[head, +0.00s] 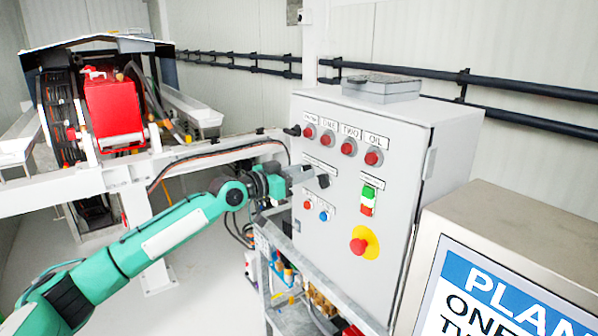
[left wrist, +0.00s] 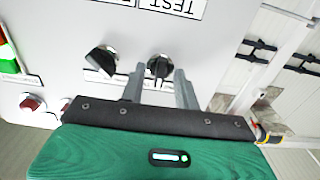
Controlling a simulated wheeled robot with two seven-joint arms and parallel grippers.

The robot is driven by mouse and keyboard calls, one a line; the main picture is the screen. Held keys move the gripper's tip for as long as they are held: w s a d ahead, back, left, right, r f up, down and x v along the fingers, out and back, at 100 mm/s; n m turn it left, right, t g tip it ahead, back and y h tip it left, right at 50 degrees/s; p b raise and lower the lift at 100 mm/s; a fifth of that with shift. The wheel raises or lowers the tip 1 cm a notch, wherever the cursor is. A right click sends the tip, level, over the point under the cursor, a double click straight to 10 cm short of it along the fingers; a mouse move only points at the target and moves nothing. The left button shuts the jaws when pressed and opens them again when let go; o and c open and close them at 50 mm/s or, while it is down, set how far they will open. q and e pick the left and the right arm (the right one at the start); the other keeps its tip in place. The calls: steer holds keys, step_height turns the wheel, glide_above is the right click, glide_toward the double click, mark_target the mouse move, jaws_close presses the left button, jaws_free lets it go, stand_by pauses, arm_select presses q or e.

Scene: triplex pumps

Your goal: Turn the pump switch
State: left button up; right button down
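The grey control cabinet (head: 395,190) has two black rotary switches on its front. My left gripper (head: 303,174) reaches the panel from the left. In the left wrist view, my left gripper (left wrist: 158,77) is open, with one finger on each side of a black switch (left wrist: 159,67). Whether the fingers touch it, I cannot tell. That switch is hidden behind the gripper in the head view. The other black switch (left wrist: 101,60) is just outside the fingers; it also shows in the head view (head: 323,181). The switch labels are not readable. My right gripper is not in view.
Red lamps (head: 348,147) line the panel's top. A green-and-red button (head: 368,200), small red and blue buttons (head: 323,216) and a red emergency stop (head: 358,246) are nearby. A sign box (head: 510,250) stands at right, red machinery (head: 113,108) at left.

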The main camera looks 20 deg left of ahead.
arm_select(q)
steer(key=shift+c, duration=0.2)
jaws_close()
steer(key=shift+n, duration=0.3)
steer(key=shift+a+n+p, duration=0.1)
steer(key=shift+n+p, duration=0.65)
steer(key=shift+n, duration=3.35)
